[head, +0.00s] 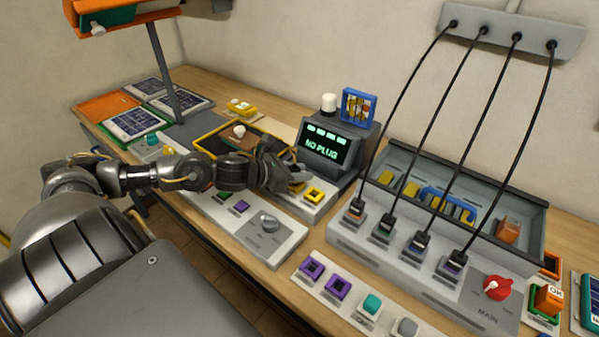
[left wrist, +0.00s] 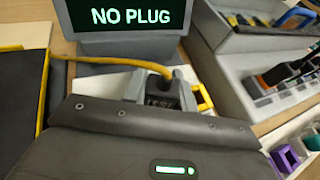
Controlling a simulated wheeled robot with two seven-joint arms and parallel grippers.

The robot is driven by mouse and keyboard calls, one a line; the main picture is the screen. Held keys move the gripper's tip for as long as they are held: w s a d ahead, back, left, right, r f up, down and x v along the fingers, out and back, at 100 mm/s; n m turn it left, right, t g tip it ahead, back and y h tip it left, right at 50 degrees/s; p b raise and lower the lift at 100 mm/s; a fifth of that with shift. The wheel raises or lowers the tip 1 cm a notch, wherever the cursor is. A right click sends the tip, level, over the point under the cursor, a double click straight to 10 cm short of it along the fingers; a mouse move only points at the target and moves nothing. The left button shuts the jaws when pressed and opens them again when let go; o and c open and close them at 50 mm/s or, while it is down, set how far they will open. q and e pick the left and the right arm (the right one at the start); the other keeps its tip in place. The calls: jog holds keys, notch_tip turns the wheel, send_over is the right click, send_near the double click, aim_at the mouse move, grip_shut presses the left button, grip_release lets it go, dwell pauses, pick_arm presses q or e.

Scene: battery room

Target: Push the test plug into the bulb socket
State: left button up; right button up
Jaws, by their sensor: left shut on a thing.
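My left gripper (head: 284,178) reaches in from the left to the front of the grey tester (head: 318,155). In the left wrist view the gripper (left wrist: 160,98) is shut on the dark test plug (left wrist: 162,90), which has a yellow cable. The plug is mostly hidden in the head view. A yellow-rimmed socket (head: 314,195) sits on a white panel just right of the gripper; its yellow rim (left wrist: 204,97) shows beside the plug in the wrist view. I cannot tell whether this is the bulb socket. The tester's screen reads "NO PLUG". My right gripper is not in view.
A grey switch panel (head: 345,233) with several black-corded plugs and a red MAIN switch (head: 497,288) is at the right. A grey bin (head: 530,228) stands behind it. A yellow-edged dark tray (head: 207,127) lies behind my gripper. A post (head: 163,70) rises behind my left arm.

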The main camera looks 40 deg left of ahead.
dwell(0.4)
pick_arm(q)
jog(key=shift+b, duration=0.3)
jog(key=shift+f+b, duration=0.7)
dwell(0.4)
jog(key=o, duration=0.7)
jog(key=shift+r, duration=0.1)
